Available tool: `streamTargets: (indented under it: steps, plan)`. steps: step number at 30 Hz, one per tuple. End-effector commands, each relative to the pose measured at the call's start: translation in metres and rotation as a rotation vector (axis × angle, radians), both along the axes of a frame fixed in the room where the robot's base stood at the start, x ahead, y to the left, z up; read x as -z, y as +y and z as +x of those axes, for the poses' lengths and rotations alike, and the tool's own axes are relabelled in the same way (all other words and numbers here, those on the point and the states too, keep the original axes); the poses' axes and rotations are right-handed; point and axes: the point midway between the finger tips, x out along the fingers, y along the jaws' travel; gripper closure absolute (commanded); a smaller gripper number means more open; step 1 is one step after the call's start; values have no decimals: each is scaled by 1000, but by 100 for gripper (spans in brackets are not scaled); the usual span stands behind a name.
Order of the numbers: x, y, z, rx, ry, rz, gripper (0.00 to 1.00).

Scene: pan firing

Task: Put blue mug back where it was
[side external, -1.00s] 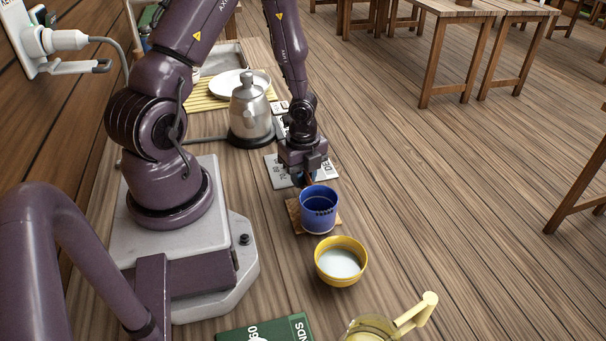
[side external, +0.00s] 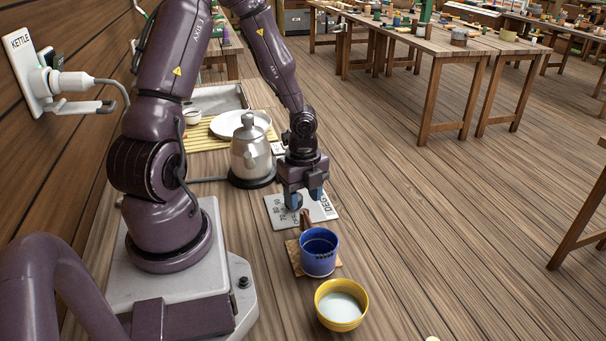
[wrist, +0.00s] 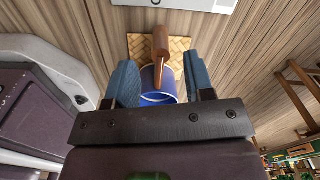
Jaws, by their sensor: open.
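The blue mug (side external: 318,254) stands upright on a small woven coaster (side external: 293,258) on the wooden table. Its brown handle (side external: 305,222) points toward my gripper. My gripper (side external: 305,203) is open and empty, above and behind the mug's handle, apart from it. In the wrist view the blue mug (wrist: 158,86) shows between the two blue fingers, partly hidden by the gripper body. The handle (wrist: 160,42) and the coaster (wrist: 141,48) are seen beyond the fingertips.
A yellow bowl (side external: 341,313) with white contents stands close in front of the mug. A grey printed plate (side external: 284,212) lies behind it. A silver kettle (side external: 250,158) sits on its dark base at the back left. A white plate (side external: 238,125) rests on a bamboo mat (side external: 196,138).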

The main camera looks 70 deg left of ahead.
Motion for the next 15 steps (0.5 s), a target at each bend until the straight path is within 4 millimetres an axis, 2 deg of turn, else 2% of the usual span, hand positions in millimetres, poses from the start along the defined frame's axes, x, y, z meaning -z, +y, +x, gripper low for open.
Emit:
streamTargets:
  steps: [3, 6, 15]
  plan:
    - [-28, 2, 0, -5, -4, 5, 52]
    - [-44, 1, 0, -1, 0, 5, 52]
    - [-63, -1, 0, -10, 3, 12, 52]
